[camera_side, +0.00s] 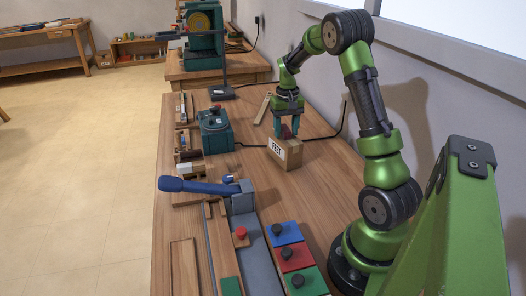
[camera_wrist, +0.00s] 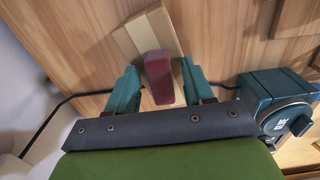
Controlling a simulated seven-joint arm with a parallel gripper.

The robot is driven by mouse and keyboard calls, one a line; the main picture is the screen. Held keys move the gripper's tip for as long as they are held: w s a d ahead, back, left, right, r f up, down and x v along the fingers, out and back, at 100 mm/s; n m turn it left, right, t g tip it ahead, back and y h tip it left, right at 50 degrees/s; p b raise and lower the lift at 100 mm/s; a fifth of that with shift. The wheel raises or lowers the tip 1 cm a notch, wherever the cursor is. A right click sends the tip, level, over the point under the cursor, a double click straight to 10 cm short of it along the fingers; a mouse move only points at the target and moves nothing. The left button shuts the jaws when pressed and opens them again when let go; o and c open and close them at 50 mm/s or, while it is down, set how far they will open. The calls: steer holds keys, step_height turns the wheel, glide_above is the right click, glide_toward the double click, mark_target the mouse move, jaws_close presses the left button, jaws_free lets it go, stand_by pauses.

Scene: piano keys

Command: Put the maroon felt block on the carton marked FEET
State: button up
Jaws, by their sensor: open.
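The maroon felt block (camera_side: 286,131) appears to stand on top of the carton marked FEET (camera_side: 285,154). In the wrist view the maroon block (camera_wrist: 158,70) lies over the near part of the carton's top (camera_wrist: 133,40), which has a paler strip across it. My gripper (camera_side: 287,126) is directly above the carton, pointing down. Its two teal fingers (camera_wrist: 159,80) are spread on either side of the block, with a visible gap on each side. The underside of the block is hidden.
A teal box with a red knob (camera_side: 215,128) stands left of the carton, with a black cable (camera_side: 252,146) running behind. A wooden strip (camera_side: 262,109) lies near the gripper. Blue, red and green blocks with black knobs (camera_side: 296,257) are in front. Bare bench (camera_side: 250,172) surrounds the carton's front.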

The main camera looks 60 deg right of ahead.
mark_target(286, 129)
step_height(286, 129, up, 12)
steer(key=s+a+r+n+t, duration=0.1)
steer(key=a+r+n+t, duration=0.3)
steer(key=a, duration=1.2)
steer(key=s+a+t+y, duration=0.1)
steer(key=s+a, duration=0.4)
steer(key=a, duration=0.3)
steer(key=s+a+f+n+t+y, duration=0.1)
steer(key=s+a+t, duration=0.1)
steer(key=s+a, duration=0.3)
steer(key=a, duration=0.3)
steer(key=shift+f, duration=0.3)
steer(key=shift+w, duration=0.1)
